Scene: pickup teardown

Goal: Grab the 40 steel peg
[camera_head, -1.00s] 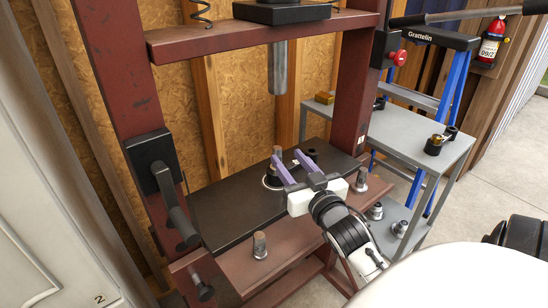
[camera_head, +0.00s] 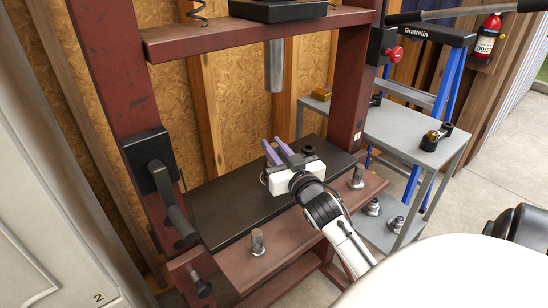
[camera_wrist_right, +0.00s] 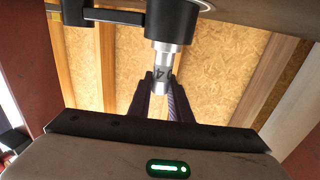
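The steel peg (camera_wrist_right: 161,66) stands in a black round collar (camera_wrist_right: 172,20) in the right wrist view, which is upside down. A dark "4" shows on its side; the rest of the marking is turned away. My right gripper (camera_head: 272,141), with purple fingers, reaches over the black press plate (camera_head: 225,205). In the right wrist view its two fingers (camera_wrist_right: 163,85) lie either side of the peg, closed up to it with no clear gap. In the head view the gripper hides most of the peg and collar. My left gripper is not in view.
Other short pegs stand on the red press beam, one at front left (camera_head: 258,242) and one at right (camera_head: 357,176). The press ram (camera_head: 274,66) hangs above the plate. A grey cart (camera_head: 400,130) stands to the right.

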